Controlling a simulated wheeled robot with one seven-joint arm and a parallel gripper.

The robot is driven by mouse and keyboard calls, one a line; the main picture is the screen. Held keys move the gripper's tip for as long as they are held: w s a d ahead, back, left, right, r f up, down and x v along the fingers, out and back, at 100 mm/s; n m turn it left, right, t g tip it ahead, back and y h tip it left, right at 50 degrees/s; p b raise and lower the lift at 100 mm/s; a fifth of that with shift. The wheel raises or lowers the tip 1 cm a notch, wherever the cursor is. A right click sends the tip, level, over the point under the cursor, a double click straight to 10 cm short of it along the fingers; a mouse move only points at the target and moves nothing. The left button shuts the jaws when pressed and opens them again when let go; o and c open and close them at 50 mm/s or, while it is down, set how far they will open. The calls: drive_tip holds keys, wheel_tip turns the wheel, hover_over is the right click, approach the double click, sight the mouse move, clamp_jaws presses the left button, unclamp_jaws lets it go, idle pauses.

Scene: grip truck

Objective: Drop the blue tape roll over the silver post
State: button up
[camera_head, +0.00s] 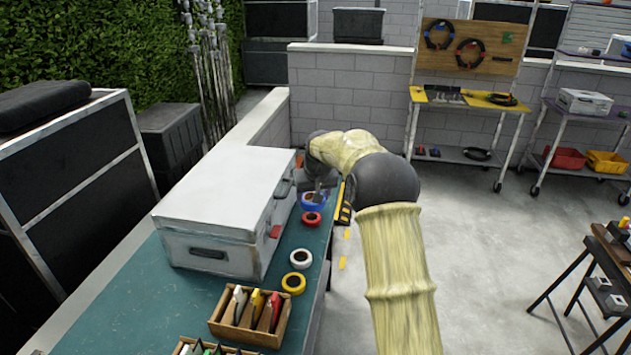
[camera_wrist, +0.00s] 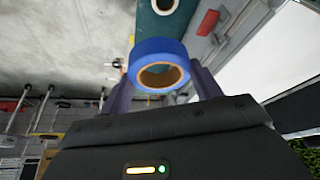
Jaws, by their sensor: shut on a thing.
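The blue tape roll (camera_head: 307,206) is at the far end of the teal bench, right of the white case. In the wrist view the blue tape roll (camera_wrist: 158,47) sits between the two fingers of my gripper (camera_wrist: 162,72), its brown core facing the camera. My gripper (camera_head: 318,191) is shut on it; in the head view the arm partly hides this spot. I cannot tell how high the roll is above the bench. I cannot make out the silver post near the roll in either view.
A red tape roll (camera_head: 311,219), a white roll (camera_head: 301,259) and a yellow roll (camera_head: 293,283) lie along the bench's right edge. A large white case (camera_head: 215,215) stands left of them. A wooden tool box (camera_head: 245,336) is nearer. Open floor lies right.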

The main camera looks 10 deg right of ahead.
drive_tip(key=s+f+b, duration=0.3)
drive_tip(key=s+f, duration=0.3)
drive_tip(key=f, duration=0.5)
drive_tip(key=s+d+f+b, duration=0.1)
drive_tip(key=s+f+b, duration=0.2)
drive_tip(key=s+f, duration=0.4)
drive_tip(key=s+f+b, duration=0.4)
drive_tip(key=s+f, duration=0.3)
drive_tip(key=f, duration=0.8)
drive_tip(key=shift+d+f+m, duration=0.2)
drive_tip(key=shift+d+m, duration=0.05)
drive_tip(key=shift+m, duration=0.15)
